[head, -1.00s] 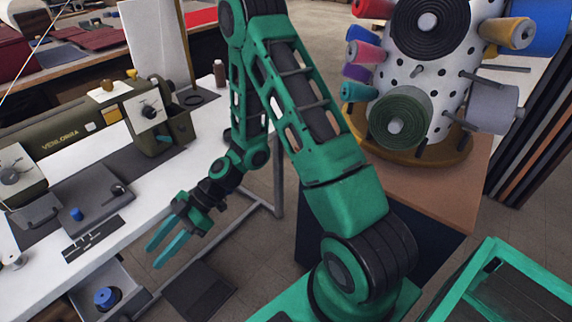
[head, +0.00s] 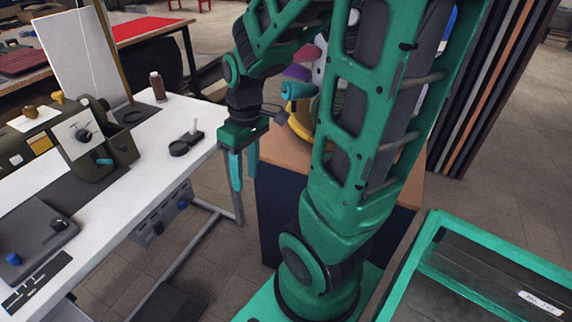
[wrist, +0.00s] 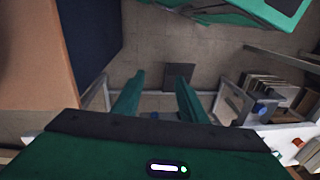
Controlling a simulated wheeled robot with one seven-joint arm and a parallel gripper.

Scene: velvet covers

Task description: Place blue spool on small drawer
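My gripper (head: 245,178) hangs fingers-down in the head view, beside the right end of the white table. Its two teal fingers are apart with nothing held between them; the wrist view also shows them apart (wrist: 160,80). A small blue piece (head: 13,258) sits on the dark plate of the sewing machine at the left of the head view, well away from my gripper. A blue thing (wrist: 262,108) shows small at the right of the wrist view; I cannot tell if it is a spool. The small drawer cannot be made out clearly in either current view.
The white table (head: 145,205) holds the sewing machine (head: 90,130), a brown bottle (head: 157,87) and a small black stand (head: 186,142). A wood-topped cabinet (head: 285,150) stands behind my arm. A green-framed case (head: 470,280) is at lower right. Floor shows between table and cabinet.

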